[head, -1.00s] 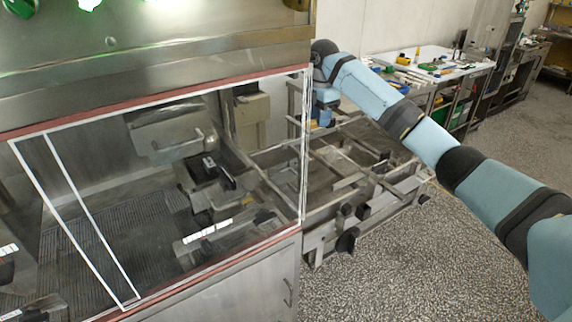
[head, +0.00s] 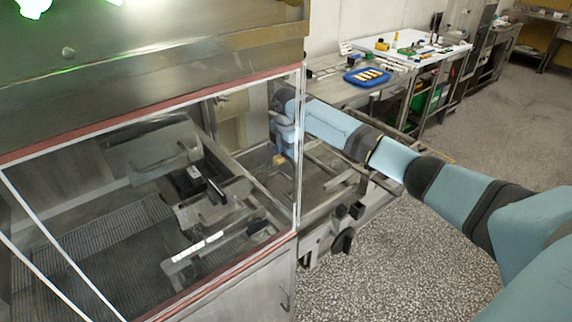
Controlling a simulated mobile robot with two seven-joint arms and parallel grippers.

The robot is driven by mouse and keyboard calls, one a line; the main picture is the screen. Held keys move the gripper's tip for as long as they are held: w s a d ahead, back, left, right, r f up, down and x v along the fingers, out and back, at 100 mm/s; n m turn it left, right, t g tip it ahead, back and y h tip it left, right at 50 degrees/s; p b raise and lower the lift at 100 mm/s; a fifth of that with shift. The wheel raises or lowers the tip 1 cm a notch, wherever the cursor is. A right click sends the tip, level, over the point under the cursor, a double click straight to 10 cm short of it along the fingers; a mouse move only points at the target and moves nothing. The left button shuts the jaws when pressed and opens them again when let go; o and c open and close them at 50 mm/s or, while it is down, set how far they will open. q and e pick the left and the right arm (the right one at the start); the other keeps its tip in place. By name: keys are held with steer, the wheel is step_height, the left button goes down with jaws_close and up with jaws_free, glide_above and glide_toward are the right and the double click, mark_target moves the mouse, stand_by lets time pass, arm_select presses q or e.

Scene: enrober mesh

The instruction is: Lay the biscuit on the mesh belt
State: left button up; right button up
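My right arm reaches in from the right to the infeed end of the enrober. My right gripper (head: 281,150) points down and is partly seen through the clear guard panel. A small tan biscuit (head: 279,160) is at its fingertips, held above the infeed frame (head: 335,183). The fingers are small in this view. The ribbed mesh belt (head: 95,240) shows through the panel inside the machine. The belt surface under the biscuit is hard to make out. My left gripper is out of view.
A blue tray (head: 349,78) with several biscuits stands on the steel table behind my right arm. A white-topped bench (head: 425,50) with small items is farther back. The clear panel's edge (head: 300,150) stands close to my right gripper. Speckled floor is free at the right.

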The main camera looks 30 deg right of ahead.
steer(key=shift+f, duration=0.65)
step_height(320, 180, down, 4)
steer(key=shift+f, duration=0.1)
steer(key=o, duration=0.7)
steer(key=shift+f, duration=0.1)
steer(key=shift+o, duration=0.2)
step_height(320, 180, up, 12)
steer(key=shift+r, duration=0.15)
